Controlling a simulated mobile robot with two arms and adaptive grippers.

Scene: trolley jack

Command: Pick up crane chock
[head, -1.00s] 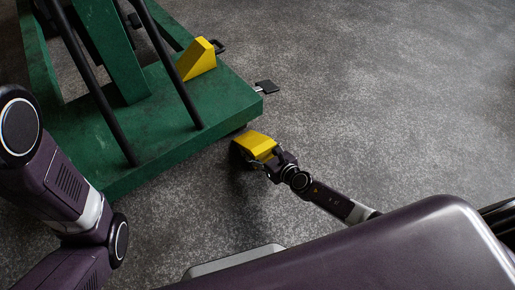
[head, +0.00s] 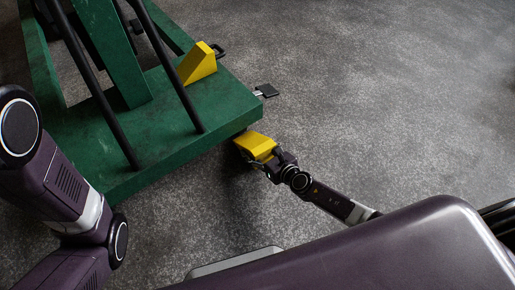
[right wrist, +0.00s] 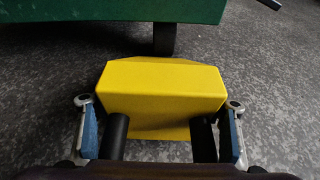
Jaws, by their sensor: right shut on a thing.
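A yellow wedge-shaped chock (head: 256,145) is at the near right corner of the green jack base, in the grip of my right gripper (head: 273,163). In the right wrist view the chock (right wrist: 161,88) fills the middle, with blue-padded fingers (right wrist: 161,138) at its left and right sides. A dark wheel (right wrist: 164,39) stands just behind it; I cannot tell whether they touch. A second yellow chock (head: 196,64) sits on top of the green base. My left arm is at the left of the head view, but its gripper is out of view.
The green jack (head: 160,130) with its black struts takes up the upper left. A dark pedal (head: 266,90) sticks out from its right side. The grey floor (head: 400,110) to the right is clear.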

